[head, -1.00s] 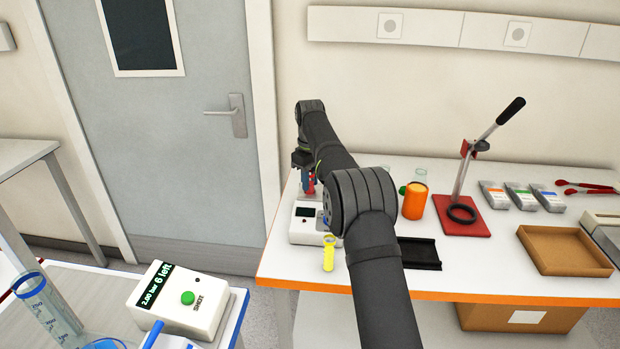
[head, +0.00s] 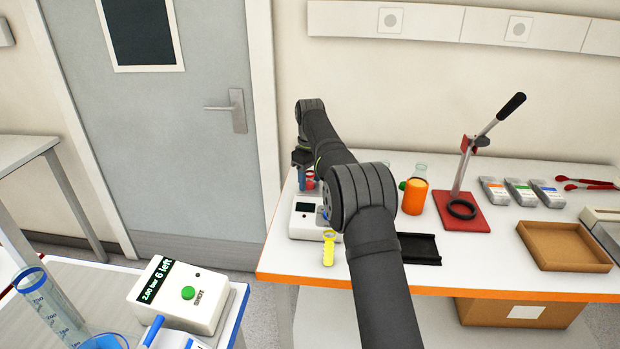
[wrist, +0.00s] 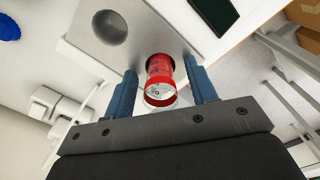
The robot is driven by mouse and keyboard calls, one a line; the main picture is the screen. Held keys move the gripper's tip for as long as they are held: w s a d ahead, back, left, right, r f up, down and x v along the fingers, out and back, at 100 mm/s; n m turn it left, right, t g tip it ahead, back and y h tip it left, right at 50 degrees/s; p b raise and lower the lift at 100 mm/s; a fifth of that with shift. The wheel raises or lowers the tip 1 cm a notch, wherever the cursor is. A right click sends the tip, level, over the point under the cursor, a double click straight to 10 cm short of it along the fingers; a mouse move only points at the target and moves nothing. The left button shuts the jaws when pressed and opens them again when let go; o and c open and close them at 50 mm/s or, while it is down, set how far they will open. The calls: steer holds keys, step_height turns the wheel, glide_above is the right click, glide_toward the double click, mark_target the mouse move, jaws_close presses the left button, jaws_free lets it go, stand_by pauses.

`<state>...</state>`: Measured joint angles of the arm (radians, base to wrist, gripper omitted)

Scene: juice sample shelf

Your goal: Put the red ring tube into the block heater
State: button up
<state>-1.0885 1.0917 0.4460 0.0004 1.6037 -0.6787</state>
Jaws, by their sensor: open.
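The red ring tube (wrist: 159,70) stands with its lower end in a hole of the block heater's metal top (wrist: 150,28). Its open, red-rimmed mouth faces the wrist camera. My gripper (wrist: 162,78) is open, with one blue finger on each side of the tube; a gap shows at least on the left. In the head view my gripper (head: 304,172) is over the back of the white block heater (head: 306,222), with a little red of the tube showing beside the fingers. My arm hides part of the heater.
Another hole (wrist: 110,27) in the heater top is empty. A yellow tube-like item (head: 328,250) is at the heater's front right. A black tray (head: 418,249), an orange container (head: 414,198) and a red-based lever press (head: 462,212) stand to the right.

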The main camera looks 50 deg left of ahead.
steer(key=shift+r, duration=0.1)
steer(key=shift+r, duration=3.7)
steer(key=shift+f, duration=0.15)
step_height(320, 180, down, 7)
steer(key=shift+f, duration=0.2)
steer(key=shift+r, duration=0.65)
